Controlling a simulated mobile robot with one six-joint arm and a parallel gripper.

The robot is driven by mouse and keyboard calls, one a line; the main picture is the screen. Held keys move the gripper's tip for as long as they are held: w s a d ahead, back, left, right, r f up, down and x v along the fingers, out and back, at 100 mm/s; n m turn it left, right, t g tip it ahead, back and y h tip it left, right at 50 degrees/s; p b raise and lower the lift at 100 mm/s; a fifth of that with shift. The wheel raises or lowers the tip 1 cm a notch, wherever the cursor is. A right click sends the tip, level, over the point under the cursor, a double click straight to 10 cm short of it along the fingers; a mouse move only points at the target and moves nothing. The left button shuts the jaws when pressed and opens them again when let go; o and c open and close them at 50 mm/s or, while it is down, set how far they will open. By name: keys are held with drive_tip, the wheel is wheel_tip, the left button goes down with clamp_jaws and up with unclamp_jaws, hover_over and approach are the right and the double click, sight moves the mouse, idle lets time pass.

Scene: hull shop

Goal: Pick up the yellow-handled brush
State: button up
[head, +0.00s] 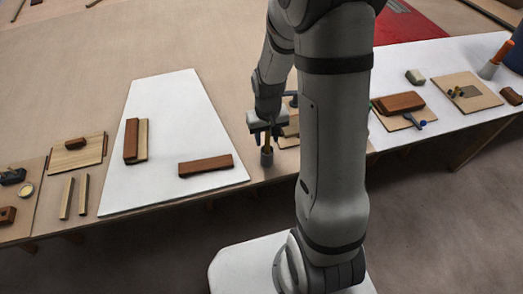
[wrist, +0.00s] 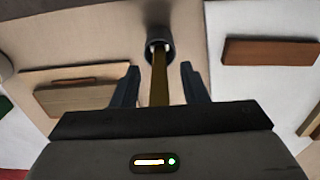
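The yellow-handled brush (wrist: 159,82) stands with its handle up in a small dark grey cup (wrist: 157,38). Pale material shows inside the cup's mouth at the handle's lower end. In the head view the yellow handle (head: 267,140) rises from the cup (head: 266,158) near the table's front edge. My gripper (wrist: 160,78) is open, with one finger on each side of the handle and a visible gap on both sides. In the head view my gripper (head: 267,132) is above the cup, pointing down. The handle's upper end is hidden by my gripper.
A white board (head: 165,100) with wood blocks, including a reddish block (head: 206,165), lies left of the cup. A wooden board with a block (wrist: 75,97) lies close on the other side. My arm hides part of the table.

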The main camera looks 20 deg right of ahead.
drive_tip(key=shift+c, duration=0.6)
clamp_jaws()
